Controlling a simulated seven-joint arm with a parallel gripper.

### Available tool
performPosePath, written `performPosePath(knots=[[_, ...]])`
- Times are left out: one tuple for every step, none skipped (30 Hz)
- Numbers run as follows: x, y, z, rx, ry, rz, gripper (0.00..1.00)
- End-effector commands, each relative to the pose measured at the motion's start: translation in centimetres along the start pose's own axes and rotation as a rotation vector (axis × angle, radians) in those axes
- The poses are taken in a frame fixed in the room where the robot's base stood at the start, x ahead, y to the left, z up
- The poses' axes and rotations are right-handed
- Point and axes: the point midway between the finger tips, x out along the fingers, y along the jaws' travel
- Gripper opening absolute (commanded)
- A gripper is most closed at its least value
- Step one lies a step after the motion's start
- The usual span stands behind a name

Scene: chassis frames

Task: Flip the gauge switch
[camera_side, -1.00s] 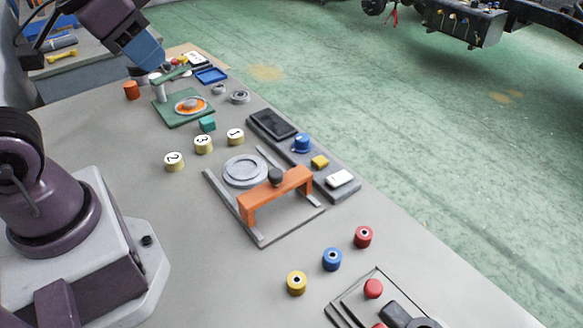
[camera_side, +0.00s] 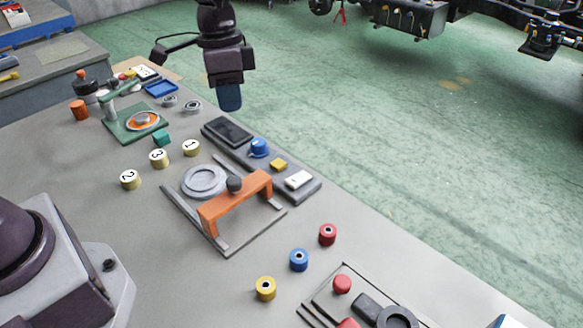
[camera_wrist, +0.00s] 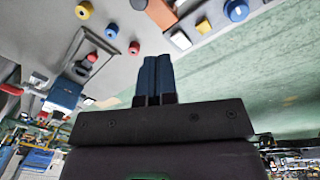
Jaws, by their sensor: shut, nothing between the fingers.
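A grey panel (camera_side: 310,192) lies along the far edge of the bench. It carries a dark screen (camera_side: 228,130), a blue knob (camera_side: 259,147), a yellow button (camera_side: 279,164) and a white switch block (camera_side: 299,179). I take this panel for the gauge; which way the switch is set is too small to tell. My gripper (camera_side: 229,98) is shut and empty, its blue fingers pointing down, above the screen end of the panel in the side view. In the wrist view the shut fingers (camera_wrist: 153,78) appear, with the white block (camera_wrist: 180,40) and blue knob (camera_wrist: 236,10) beyond them.
An orange bridge (camera_side: 236,198) with a dark ball handle stands on rails beside the panel. Numbered cylinders (camera_side: 159,158) and a green stand (camera_side: 135,125) lie to the left. Red, blue (camera_side: 299,260) and yellow spools lie at the front.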

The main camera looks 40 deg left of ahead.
Motion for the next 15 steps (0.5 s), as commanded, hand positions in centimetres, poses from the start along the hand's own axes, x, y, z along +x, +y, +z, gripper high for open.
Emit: performPosePath(knots=[[1.4, -0.6, -1.1, 0.059, -0.007, 0.031, 0.0], [2.0, -0.9, -1.8, 0.101, -0.007, 0.047, 0.0], [2.9, -1.3, -2.6, 0.16, -0.005, 0.068, 0.0], [3.6, -1.6, -3.3, 0.207, -0.001, 0.084, 0.0], [4.3, -1.9, -4.0, 0.256, 0.005, 0.1, 0.0], [5.2, -2.4, -4.8, 0.323, 0.016, 0.12, 0.0], [5.8, -2.7, -5.5, 0.379, 0.027, 0.134, 0.0], [6.4, -3.0, -6.3, 0.439, 0.041, 0.146, 0.0], [7.0, -3.3, -7.1, 0.519, 0.061, 0.158, 0.0], [7.1, -3.5, -7.7, 0.576, 0.077, 0.16, 0.0], [7.2, -3.7, -8.3, 0.631, 0.094, 0.159, 0.0], [7.0, -3.9, -9.0, 0.702, 0.114, 0.153, 0.0], [6.6, -4.1, -9.4, 0.75, 0.128, 0.143, 0.0], [6.0, -4.2, -9.8, 0.796, 0.14, 0.131, 0.0], [5.6, -4.4, -10.0, 0.848, 0.15, 0.121, 0.0]])
